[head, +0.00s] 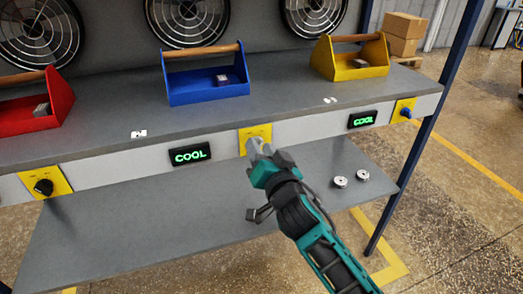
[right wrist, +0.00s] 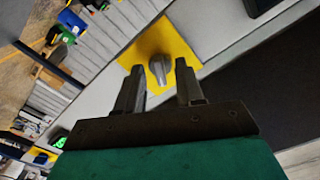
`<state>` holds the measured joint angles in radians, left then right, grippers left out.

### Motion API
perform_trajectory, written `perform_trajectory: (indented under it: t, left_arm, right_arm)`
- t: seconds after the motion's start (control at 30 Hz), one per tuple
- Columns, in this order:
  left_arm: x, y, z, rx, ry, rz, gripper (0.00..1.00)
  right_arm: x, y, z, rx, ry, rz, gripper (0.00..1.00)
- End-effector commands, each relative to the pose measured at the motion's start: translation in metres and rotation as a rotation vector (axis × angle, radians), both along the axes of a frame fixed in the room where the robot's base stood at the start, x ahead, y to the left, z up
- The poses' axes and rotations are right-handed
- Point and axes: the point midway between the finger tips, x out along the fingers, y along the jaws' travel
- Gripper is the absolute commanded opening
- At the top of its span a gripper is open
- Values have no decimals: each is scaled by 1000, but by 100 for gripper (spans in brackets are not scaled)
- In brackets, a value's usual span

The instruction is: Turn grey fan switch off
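The grey fan switch (right wrist: 160,66) is a grey knob on a yellow plate (right wrist: 168,38) on the front of the bench. In the head view the same yellow plate (head: 246,136) shows at the middle of the bench edge, and my right gripper (head: 258,146) hides most of the knob. My right gripper (right wrist: 160,82) is open, with its two fingers on either side of the knob's near end. I cannot tell whether either finger touches it. My left gripper is not in view.
A COOL display (head: 190,154) sits left of the grey switch, and another COOL display (head: 362,119) sits to its right. A black switch (head: 43,186) and a blue switch (head: 406,113) are on other yellow plates. A lower shelf (head: 185,228) lies beneath the bench.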

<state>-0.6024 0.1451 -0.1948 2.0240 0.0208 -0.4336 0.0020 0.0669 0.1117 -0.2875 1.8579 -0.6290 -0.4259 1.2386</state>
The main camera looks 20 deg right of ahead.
Motion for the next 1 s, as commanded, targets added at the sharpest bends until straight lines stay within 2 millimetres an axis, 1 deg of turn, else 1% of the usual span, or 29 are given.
perform_trajectory:
  t: [0.2, 0.23, 0.6, 1.0]
  left_arm:
    - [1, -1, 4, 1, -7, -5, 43]
    - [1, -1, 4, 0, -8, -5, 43]
    - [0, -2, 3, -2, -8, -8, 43]
    - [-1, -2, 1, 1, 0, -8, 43]
  right_arm:
    - [0, 0, 0, 0, 0, 0, 37]
    - [0, 0, 0, 0, 0, 0, 35]
    - [0, 0, 0, 0, 0, 0, 0]
    - [0, 0, 0, -12, 0, 0, 0]
